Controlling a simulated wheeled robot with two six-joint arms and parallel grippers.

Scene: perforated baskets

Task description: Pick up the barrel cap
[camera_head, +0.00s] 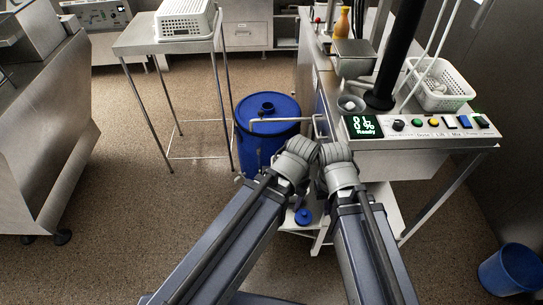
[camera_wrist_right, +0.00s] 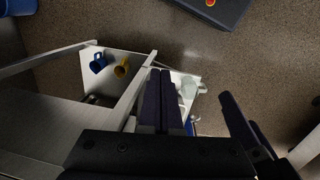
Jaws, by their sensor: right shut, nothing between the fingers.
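A small round blue piece that looks like the barrel cap (camera_head: 303,217) lies on the low white shelf (camera_head: 372,200) under the counter, seen between my arms in the head view. The blue barrel (camera_head: 267,133) stands upright on the floor, with a dark round opening in its top. My right gripper (camera_wrist_right: 161,73) is shut and empty, its two dark fingers together in the wrist view above the shelf area. Dark fingers at the right of that view seem to be my left gripper (camera_wrist_right: 240,112); how far they are open is unclear. A bit of blue (camera_wrist_right: 190,126) is mostly hidden behind my right gripper.
A blue mug (camera_wrist_right: 97,63) and a yellow mug (camera_wrist_right: 122,68) are on the shelf. A metal table (camera_head: 160,38) with a white basket (camera_head: 184,20) stands at the left. The counter's control panel (camera_head: 420,127) overhangs the shelf. A blue bin (camera_head: 511,270) is at lower right.

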